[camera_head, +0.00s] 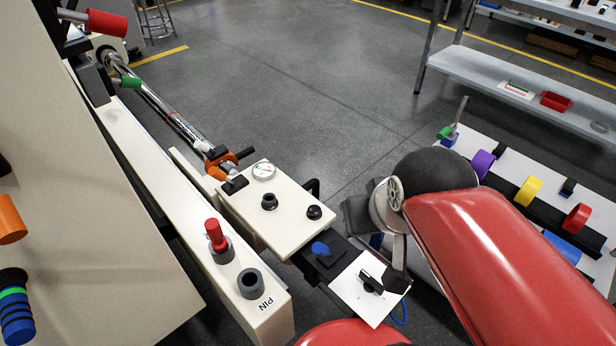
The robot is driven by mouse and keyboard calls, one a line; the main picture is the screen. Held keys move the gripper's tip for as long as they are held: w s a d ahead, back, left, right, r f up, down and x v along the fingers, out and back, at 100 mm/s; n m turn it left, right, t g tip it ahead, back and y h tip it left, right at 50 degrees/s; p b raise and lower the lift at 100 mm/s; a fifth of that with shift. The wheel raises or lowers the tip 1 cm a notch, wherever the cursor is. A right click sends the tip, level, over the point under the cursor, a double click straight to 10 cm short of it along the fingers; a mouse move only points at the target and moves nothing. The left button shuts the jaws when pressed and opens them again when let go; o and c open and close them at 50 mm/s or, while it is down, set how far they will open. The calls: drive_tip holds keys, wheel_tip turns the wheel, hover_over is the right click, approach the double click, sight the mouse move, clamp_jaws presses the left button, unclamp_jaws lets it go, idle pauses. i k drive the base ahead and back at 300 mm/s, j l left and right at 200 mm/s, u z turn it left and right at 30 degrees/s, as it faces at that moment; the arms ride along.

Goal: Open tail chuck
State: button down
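A long shiny metal tube (168,112) runs along the cream machine bed. At its near end is an orange collar (218,163) with a black handle (237,156); this may be the tail chuck, but no label shows. I cannot tell whether it is open or closed. A green-marked fitting (129,82) sits at the tube's far end. My gripper (392,230) hangs below my red arm, right of the cream control box and apart from the collar. Its fingers are largely hidden by the wrist, and I see nothing clearly held.
The cream box (285,209) carries a dial gauge (264,171) and black knobs. A red-topped pin (215,235) and a grey socket (250,283) marked PIN stand nearby. A white plate (350,292) has a black switch. A rack with coloured rings (529,191) stands right. Open floor lies behind.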

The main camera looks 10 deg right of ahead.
sight(264, 206)
drive_tip(key=k+u, duration=0.25)
drive_tip(key=k+j+u, duration=0.25)
drive_tip(key=k, duration=0.15)
drive_tip(key=k+l+u, duration=0.2)
drive_tip(key=l+u, duration=0.2)
drive_tip(key=k+l+u, duration=0.35)
drive_tip(key=l, duration=0.25)
drive_tip(key=k+l+u, duration=0.25)
drive_tip(key=l+u, duration=0.15)
drive_tip(key=k+l, duration=1.7)
drive_tip(key=i+j, duration=0.2)
drive_tip(key=j, duration=0.15)
drive_tip(key=i+j+z, duration=0.1)
drive_tip(key=j, duration=0.25)
drive_tip(key=i+j, duration=0.3)
drive_tip(key=i+j+z, duration=0.15)
drive_tip(key=j, duration=0.3)
drive_tip(key=i+j, duration=0.2)
drive_tip(key=j, duration=0.2)
drive_tip(key=i+j+z, duration=0.1)
drive_tip(key=j, duration=0.3)
drive_tip(key=i+z, duration=0.2)
drive_tip(key=i, duration=1.1)
drive_tip(key=i+l, duration=0.15)
drive_tip(key=i, duration=0.35)
